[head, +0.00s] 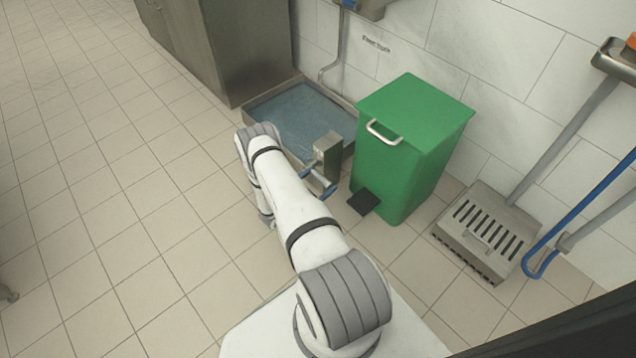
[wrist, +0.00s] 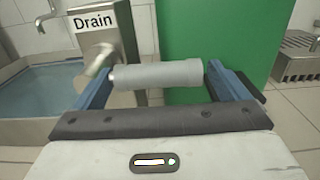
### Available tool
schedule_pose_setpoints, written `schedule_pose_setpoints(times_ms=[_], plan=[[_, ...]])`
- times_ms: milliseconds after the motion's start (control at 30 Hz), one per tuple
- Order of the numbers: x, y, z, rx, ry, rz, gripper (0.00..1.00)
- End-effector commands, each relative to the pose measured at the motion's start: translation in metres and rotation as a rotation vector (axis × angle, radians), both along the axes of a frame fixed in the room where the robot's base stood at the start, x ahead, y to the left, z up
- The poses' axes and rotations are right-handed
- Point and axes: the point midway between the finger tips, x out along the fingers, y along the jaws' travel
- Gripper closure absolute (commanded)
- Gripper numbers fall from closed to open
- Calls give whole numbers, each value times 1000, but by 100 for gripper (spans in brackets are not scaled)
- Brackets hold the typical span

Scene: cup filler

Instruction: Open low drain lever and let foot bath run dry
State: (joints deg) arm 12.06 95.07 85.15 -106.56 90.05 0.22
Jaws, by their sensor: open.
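The foot bath (head: 295,112) is a shallow metal basin on the floor, holding bluish water; its edge also shows in the wrist view (wrist: 22,132). At its near right corner stands the metal drain post (head: 328,154), labelled "Drain" in the wrist view (wrist: 103,38). The drain lever (wrist: 160,75) has a grey cylindrical grip lying roughly level, with a pale metal end toward the post at left. My gripper (head: 319,182) is open, its blue fingers at either end of the grip. Whether a finger touches it I cannot tell.
A green pedal bin (head: 410,150) stands close on the right of the drain post, its black pedal (head: 363,201) near my gripper. A slotted metal box (head: 486,232) and a blue hose (head: 545,255) are farther right.

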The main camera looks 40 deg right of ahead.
Motion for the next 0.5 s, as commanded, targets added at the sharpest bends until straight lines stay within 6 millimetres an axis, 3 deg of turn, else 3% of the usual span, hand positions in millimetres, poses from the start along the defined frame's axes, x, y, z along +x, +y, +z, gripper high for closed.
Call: schedule_pose_setpoints(times_ms=[100, 500], plan=[[0, 0, 0, 0, 0, 0, 7], [0, 1, 0, 0, 0, 0, 40]])
